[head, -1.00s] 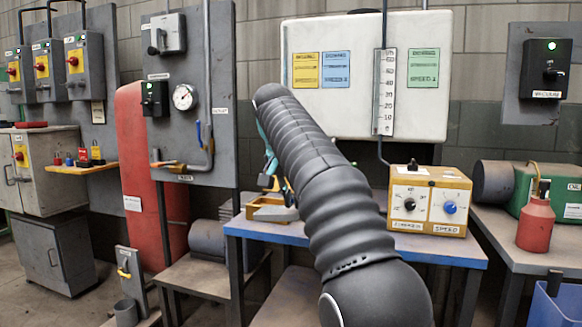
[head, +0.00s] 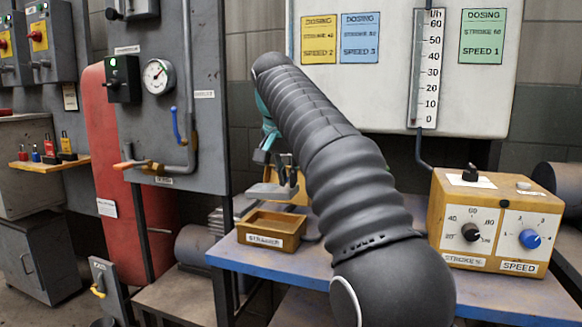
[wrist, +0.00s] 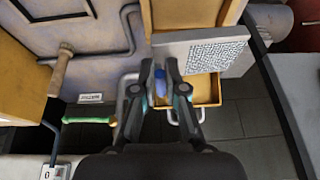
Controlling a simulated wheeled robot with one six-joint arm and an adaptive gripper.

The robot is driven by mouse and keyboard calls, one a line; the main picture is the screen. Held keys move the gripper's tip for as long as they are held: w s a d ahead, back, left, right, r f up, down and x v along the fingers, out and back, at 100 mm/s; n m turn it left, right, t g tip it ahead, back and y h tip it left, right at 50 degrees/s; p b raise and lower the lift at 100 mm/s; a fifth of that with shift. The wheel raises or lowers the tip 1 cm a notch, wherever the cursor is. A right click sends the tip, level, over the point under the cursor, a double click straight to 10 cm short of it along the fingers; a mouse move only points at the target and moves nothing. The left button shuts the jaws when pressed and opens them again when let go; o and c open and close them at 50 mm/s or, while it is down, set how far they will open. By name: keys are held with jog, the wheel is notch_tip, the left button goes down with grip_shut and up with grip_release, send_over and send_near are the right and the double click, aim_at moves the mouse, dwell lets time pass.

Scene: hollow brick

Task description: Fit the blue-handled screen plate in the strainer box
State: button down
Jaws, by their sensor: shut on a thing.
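My gripper (head: 268,158) hangs above the left part of the blue bench, partly hidden by my arm in the head view. In the wrist view my gripper (wrist: 160,72) is shut on the blue handle (wrist: 160,84) of the screen plate. The plate (wrist: 200,53) is pale grey with a patterned mesh patch; its edge shows in the head view (head: 272,191). The strainer box (head: 270,232), tan and labelled, stands on the bench below the plate, apart from it. Tan walls show beyond the plate in the wrist view; I cannot tell which belong to the box.
A yellow control box (head: 490,222) with dials stands at the right of the blue bench (head: 300,270). A white board (head: 400,90) with a scale tube is behind. A grey panel with a gauge (head: 158,75) and pipes is on the left. A tan upright piece (head: 297,190) stands behind the plate.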

aim_at(288, 193)
jog(key=shift+w+f, duration=0.15)
jog(key=shift+w, duration=0.15)
jog(key=shift+d+f, duration=0.2)
jog(key=shift+f, duration=0.75)
jog(key=shift+f+b, duration=0.9)
jog(key=shift+f, duration=0.7)
jog(key=shift+r, duration=0.25)
jog(key=shift+f, duration=0.1)
jog(key=shift+y+b, duration=0.3)
jog(key=shift+y, duration=0.2)
jog(key=shift+s, duration=0.1)
jog(key=shift+s+a+f+b, duration=0.1)
jog(key=shift+f+b, duration=0.3)
